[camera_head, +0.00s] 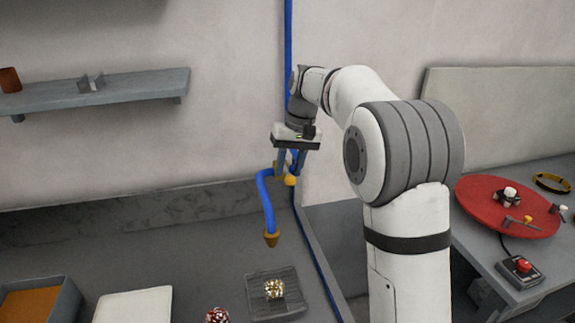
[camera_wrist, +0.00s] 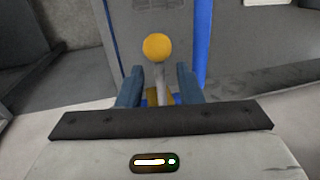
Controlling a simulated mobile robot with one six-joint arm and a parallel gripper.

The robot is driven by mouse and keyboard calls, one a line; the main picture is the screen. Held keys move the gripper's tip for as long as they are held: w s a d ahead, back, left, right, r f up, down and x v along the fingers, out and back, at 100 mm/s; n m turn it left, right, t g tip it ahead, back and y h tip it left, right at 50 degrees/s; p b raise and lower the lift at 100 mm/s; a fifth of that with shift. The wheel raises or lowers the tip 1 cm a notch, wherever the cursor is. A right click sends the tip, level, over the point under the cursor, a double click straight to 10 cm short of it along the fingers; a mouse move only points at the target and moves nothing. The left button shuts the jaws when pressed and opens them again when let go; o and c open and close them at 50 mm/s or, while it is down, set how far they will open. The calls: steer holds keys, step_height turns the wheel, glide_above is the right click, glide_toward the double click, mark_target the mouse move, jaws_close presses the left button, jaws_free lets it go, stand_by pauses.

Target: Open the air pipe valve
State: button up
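The air pipe valve shows in the wrist view as a thin grey lever with a yellow ball knob (camera_wrist: 157,47) on its end. Brass-coloured metal shows at the lever's base. In the head view the yellow knob (camera_head: 290,181) is just below my gripper (camera_head: 287,170), beside the blue air pipe (camera_head: 266,190). My gripper (camera_wrist: 159,72) also shows in the wrist view, its two blue-grey fingers apart, one on each side of the lever. Gaps show between the fingers and the lever, so it is not clamped. The valve body is mostly hidden by the gripper.
A brass nozzle (camera_head: 271,239) ends the curved blue pipe above a dark tray (camera_head: 289,306) holding a shiny coil. A shelf (camera_head: 110,90) is on the wall at left. A red round plate (camera_head: 480,215) is on the right table. The wall behind the gripper is close.

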jaws_close()
stand_by(0.3)
